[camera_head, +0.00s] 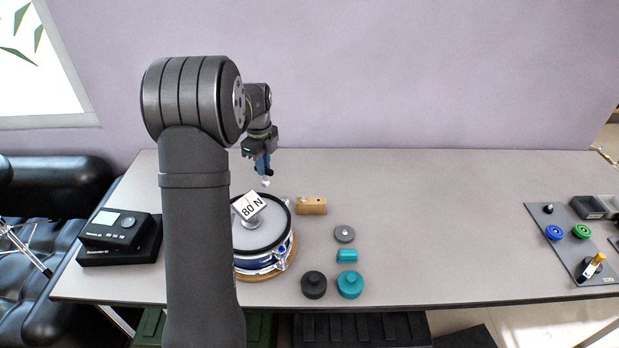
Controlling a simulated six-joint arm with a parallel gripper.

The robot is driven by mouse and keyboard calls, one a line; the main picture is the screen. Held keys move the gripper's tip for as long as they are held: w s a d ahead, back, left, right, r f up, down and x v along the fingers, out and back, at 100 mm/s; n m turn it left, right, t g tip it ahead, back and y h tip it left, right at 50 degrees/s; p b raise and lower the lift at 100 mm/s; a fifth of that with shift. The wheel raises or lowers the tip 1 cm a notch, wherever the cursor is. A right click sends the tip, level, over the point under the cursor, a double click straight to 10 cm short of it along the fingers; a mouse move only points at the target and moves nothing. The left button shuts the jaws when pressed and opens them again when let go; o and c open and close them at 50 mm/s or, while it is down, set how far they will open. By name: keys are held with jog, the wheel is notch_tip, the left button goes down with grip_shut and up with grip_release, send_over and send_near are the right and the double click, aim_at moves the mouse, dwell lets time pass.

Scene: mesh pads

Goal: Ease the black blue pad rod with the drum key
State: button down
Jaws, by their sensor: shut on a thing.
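The drum (262,262) has a blue shell, a black hoop and a pale head, and stands on a round wooden base left of the table's middle. My own arm hides its left part. A blue-topped rod (282,250) shows at its front right rim; I cannot tell its other colour. My gripper (263,167) is above the back of the drum, pointing down, shut on a small pale-tipped piece (266,183), which looks like the drum key. The piece appears apart from the drum. Its shape is too small to make out.
Right of the drum are a wooden block (310,205), a grey disc (344,233), a teal cylinder (347,256), and black (313,284) and teal (349,284) knobbed pieces. A device (118,229) sits left, a knob panel (572,250) far right. The table between is clear.

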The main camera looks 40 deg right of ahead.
jog(key=w+a+r+n, duration=0.3)
jog(key=w+a+n, duration=0.2)
jog(key=a, duration=0.5)
jog(key=shift+w+n, duration=0.3)
jog(key=shift+w, duration=0.8)
jog(key=shift+f, duration=0.15)
jog(key=shift+f, duration=3.2)
jog(key=shift+f, duration=0.1)
jog(key=c, duration=1.9)
grip_release()
grip_shut()
